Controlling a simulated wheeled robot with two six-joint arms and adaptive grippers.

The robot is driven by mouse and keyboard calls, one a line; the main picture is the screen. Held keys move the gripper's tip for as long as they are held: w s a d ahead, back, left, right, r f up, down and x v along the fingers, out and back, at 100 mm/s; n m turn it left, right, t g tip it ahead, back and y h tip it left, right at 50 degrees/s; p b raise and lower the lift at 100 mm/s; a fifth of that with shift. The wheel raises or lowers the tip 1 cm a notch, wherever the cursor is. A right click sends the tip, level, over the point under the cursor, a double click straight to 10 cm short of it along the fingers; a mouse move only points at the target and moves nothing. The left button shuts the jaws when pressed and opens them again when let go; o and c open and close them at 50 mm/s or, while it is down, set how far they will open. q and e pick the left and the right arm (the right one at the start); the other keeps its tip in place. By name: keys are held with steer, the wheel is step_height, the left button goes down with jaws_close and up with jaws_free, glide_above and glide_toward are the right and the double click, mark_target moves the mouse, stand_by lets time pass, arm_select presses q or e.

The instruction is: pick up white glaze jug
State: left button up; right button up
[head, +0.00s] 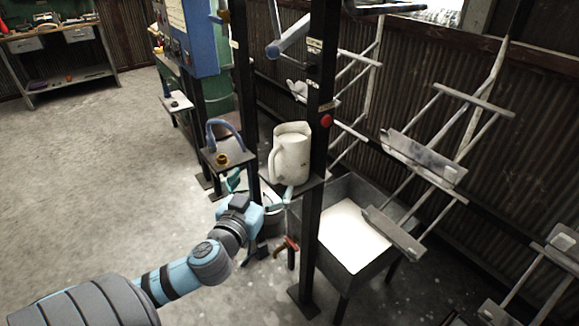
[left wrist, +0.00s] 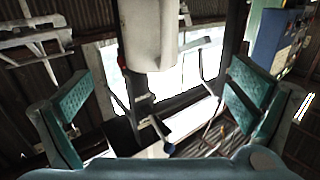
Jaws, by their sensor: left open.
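The white glaze jug (head: 292,155) stands upright on a small dark shelf fixed to a black post, its handle on the left side in the head view. My left gripper (head: 262,188) is open and just below and left of the jug, its teal-padded fingers spread. In the left wrist view the jug (left wrist: 150,35) shows at the top centre, beyond the open gripper (left wrist: 162,100), with nothing between the fingers. Whether a finger touches the jug or shelf cannot be told. My right gripper is not in view.
A black post (head: 318,225) rises beside the jug. A dark trough holding white liquid (head: 355,235) stands to its right. Metal hanger racks (head: 425,165) hang at the right. A neighbouring shelf (head: 228,158) with a blue curved pipe is left. Floor at left is clear.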

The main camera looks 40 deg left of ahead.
mark_target(286, 149)
arm_select(q)
steer(key=shift+t, duration=0.3)
steer(key=x, duration=0.4)
steer(key=d+r+x, duration=0.1)
steer(key=x, duration=0.4)
steer(key=p+x, duration=0.1)
steer(key=x, duration=0.4)
steer(key=shift+w+d+r, duration=0.2)
steer(key=shift+d+r, duration=0.15)
steer(key=shift+w+a+f, duration=0.1)
steer(key=shift+w, duration=0.1)
steer(key=shift+s, duration=0.1)
steer(key=c, duration=1.7)
steer(key=shift+r, duration=0.2)
steer(key=shift+c, duration=1.2)
steer(key=shift+f, duration=0.1)
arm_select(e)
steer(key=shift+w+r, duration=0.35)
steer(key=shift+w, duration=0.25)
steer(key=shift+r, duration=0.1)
